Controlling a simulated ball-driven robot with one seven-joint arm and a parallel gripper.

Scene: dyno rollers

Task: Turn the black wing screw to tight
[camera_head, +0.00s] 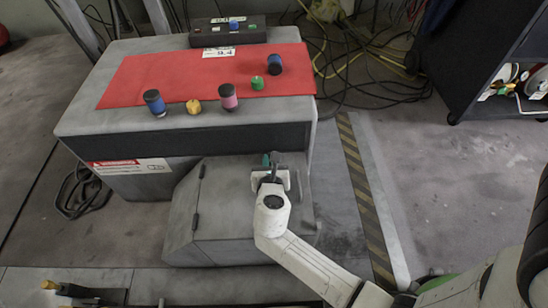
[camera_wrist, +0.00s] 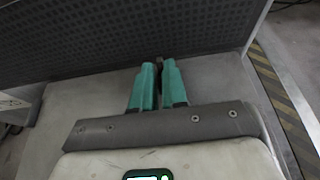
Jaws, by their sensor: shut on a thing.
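My gripper (camera_head: 270,163) is over the top of the low grey housing (camera_head: 232,215), close to the dark front face of the bench. In the wrist view its two teal fingers (camera_wrist: 159,75) come nearly together at their tips. They are shut on a small dark thing, the black wing screw (camera_wrist: 159,61), of which only a little shows between the tips. The fingers hide most of the screw, so I cannot tell how far it is turned. In the head view my arm and hand cover the area just in front of it.
The bench behind bears a red mat (camera_head: 140,78) with blue-and-black, pink, yellow and green pieces. A dark control box (camera_head: 205,38) stands at its back. A striped strip (camera_head: 360,190) runs along the right. Cables lie at the back right, near a dark cart (camera_head: 480,75).

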